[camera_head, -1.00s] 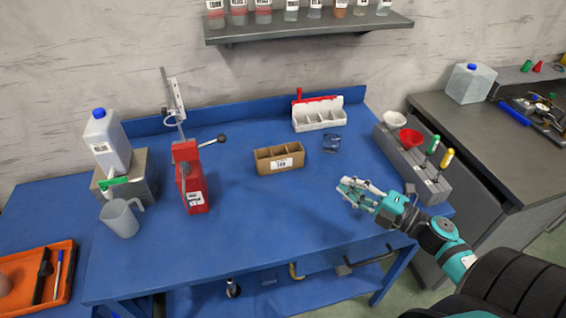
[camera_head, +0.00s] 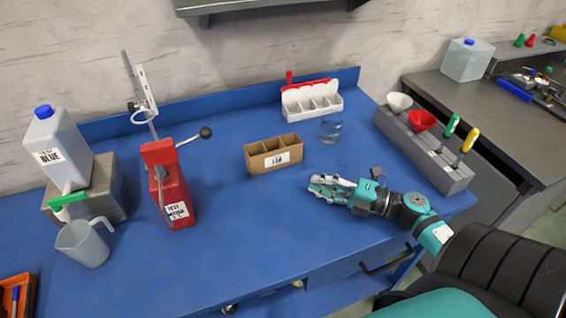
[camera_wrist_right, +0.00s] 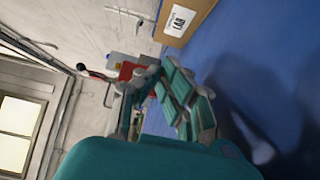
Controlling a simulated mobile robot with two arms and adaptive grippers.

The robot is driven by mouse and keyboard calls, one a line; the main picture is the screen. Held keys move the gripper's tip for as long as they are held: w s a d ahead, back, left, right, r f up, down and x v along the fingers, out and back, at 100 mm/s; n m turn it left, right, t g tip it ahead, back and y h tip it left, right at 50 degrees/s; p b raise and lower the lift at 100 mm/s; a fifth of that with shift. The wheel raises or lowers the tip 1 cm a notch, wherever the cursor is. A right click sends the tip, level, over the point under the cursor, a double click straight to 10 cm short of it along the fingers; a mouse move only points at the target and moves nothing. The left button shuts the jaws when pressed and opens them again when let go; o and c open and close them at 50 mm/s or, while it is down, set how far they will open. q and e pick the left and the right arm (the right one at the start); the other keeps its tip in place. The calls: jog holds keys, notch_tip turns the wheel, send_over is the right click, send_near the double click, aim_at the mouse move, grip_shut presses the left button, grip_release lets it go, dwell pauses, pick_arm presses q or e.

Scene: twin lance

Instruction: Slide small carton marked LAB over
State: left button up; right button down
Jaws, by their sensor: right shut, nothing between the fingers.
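The small brown carton (camera_head: 273,155) with a white LAB label stands upright on the blue table (camera_head: 240,240), its top open and divided into compartments. It also shows at the top of the right wrist view (camera_wrist_right: 184,17). My right gripper (camera_head: 313,186) is shut and empty, above the table's front right part. It is in front of the carton and a little to its right, apart from it. The right wrist view shows its fingers (camera_wrist_right: 165,85) too. My left gripper is in no view.
A red press (camera_head: 172,190) with a lever stands left of the carton. A glass beaker (camera_head: 330,130) and a white divided box (camera_head: 311,98) stand behind and right. A grey rack (camera_head: 425,150) with funnels and screwdrivers lines the right edge. Free table lies in front of the carton.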

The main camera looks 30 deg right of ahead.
jog(key=p, duration=0.2)
send_near(267, 158)
jog(key=a, duration=0.3)
jog(key=shift+w+a+r, duration=0.1)
jog(key=shift+w+a, duration=0.05)
jog(key=shift+a, duration=0.2)
jog(key=shift+w+d, duration=0.2)
jog(key=shift+w, duration=1.05)
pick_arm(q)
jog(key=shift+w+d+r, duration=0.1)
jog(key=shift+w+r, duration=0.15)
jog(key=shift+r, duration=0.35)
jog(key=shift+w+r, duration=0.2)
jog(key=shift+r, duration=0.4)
pick_arm(e)
jog(key=shift+w+d, duration=0.15)
jog(key=shift+w, duration=0.55)
